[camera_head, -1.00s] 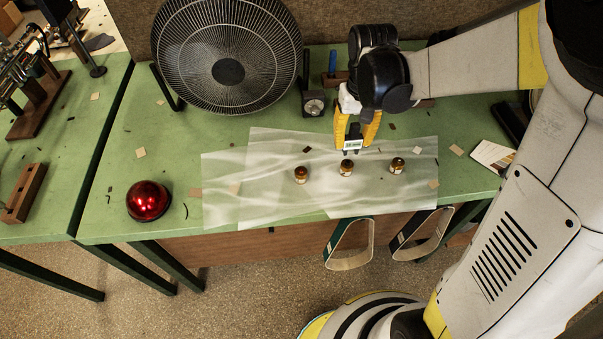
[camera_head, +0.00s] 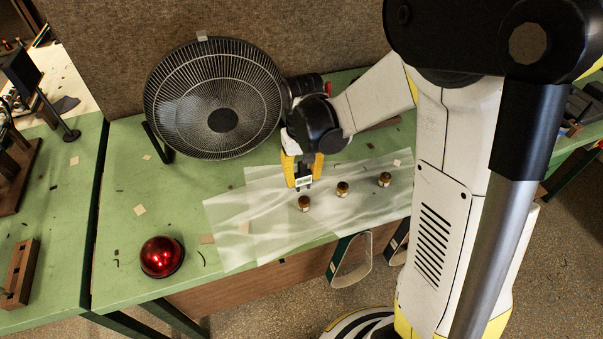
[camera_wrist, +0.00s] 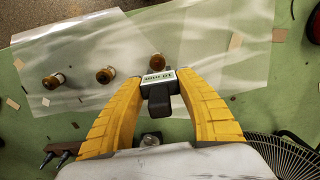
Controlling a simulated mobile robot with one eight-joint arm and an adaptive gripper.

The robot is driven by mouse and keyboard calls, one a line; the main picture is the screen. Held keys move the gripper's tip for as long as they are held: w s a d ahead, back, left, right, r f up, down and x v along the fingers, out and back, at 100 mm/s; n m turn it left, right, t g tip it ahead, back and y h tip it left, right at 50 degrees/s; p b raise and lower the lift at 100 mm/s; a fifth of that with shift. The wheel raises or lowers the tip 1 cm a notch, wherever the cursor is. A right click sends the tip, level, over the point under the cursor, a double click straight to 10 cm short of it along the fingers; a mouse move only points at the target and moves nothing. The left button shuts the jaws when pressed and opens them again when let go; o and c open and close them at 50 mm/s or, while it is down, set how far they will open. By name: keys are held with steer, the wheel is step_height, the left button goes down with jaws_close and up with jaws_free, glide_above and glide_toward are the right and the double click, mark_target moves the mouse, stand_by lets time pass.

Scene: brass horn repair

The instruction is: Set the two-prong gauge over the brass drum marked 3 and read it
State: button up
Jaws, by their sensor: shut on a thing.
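My gripper (camera_head: 303,176) is shut on the two-prong gauge (camera_head: 304,184), a small dark tool with a white label. The wrist view shows the gauge (camera_wrist: 160,97) between the yellow fingers; its label is too small to read surely. The drums' numbers are not legible.
A large black fan (camera_head: 215,100) stands close to the left of my gripper. A red dome (camera_head: 162,257) sits at the front left. Sanding belts (camera_head: 350,262) hang at the front edge.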

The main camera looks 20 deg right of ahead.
mark_target(304, 199)
steer(key=shift+d, duration=0.35)
steer(key=shift+f+b, duration=1.85)
steer(key=shift+f, duration=0.1)
steer(key=shift+f+b, duration=1.1)
stand_by(0.4)
stand_by(0.9)
steer(key=shift+r+p, duration=1.9)
steer(key=shift+r, duration=0.7)
